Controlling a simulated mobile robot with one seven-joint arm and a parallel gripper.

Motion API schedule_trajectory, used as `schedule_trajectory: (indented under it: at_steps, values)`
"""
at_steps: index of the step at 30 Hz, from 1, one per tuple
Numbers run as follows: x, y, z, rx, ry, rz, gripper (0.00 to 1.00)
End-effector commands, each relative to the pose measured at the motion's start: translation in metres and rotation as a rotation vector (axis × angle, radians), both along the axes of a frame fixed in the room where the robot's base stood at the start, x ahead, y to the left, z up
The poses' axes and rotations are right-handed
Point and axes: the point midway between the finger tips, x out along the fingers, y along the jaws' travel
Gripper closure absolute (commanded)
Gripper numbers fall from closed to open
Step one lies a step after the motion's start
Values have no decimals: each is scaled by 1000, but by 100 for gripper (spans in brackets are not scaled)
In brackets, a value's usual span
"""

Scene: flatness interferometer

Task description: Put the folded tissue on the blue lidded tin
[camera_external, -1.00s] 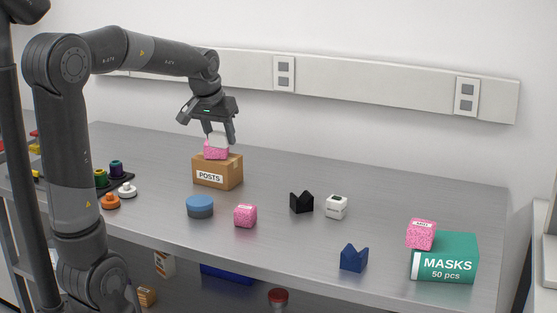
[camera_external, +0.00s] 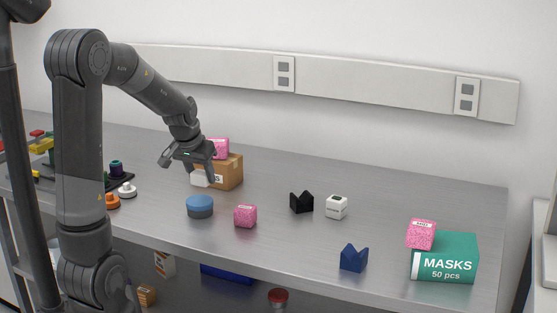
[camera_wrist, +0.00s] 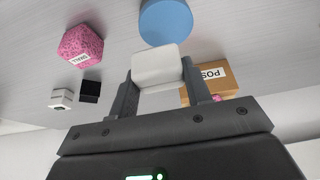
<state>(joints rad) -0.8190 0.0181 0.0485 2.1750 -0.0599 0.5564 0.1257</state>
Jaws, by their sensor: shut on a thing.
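The folded tissue is a small white pad (camera_wrist: 157,66) held between the fingertips in the wrist view. In the external view the tissue (camera_external: 200,178) shows below my gripper (camera_external: 192,172), in front of the cardboard box. My gripper (camera_wrist: 155,88) is shut on it. The blue lidded tin (camera_external: 200,207) is round and stands on the bench just below and in front of the tissue. The tin also shows in the wrist view (camera_wrist: 166,20), just beyond the tissue and partly cut by the top edge. The tissue appears above and apart from the tin.
A cardboard POSTS box (camera_external: 228,172) with a pink block (camera_external: 219,148) on top stands behind my gripper. Another pink block (camera_external: 245,216) is right of the tin. A black notched block (camera_external: 301,202), white block (camera_external: 337,207), blue notched block (camera_external: 354,258) and MASKS box (camera_external: 446,259) lie farther right.

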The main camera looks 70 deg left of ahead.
Motion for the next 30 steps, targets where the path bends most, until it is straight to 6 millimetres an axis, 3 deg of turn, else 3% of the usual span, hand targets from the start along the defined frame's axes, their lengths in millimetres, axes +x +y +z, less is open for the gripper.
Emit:
schedule_trajectory:
  at_steps: [5, 15, 27, 28, 30]
  values:
    - [-5, 17, -11, -1, 0, 1, 76]
    - [-5, 18, -50, -1, 1, 0, 76]
    - [-5, 18, -55, -2, 1, -1, 76]
    - [-5, 18, -54, -1, 0, -1, 53]
    - [-5, 18, -54, -1, 0, -1, 48]
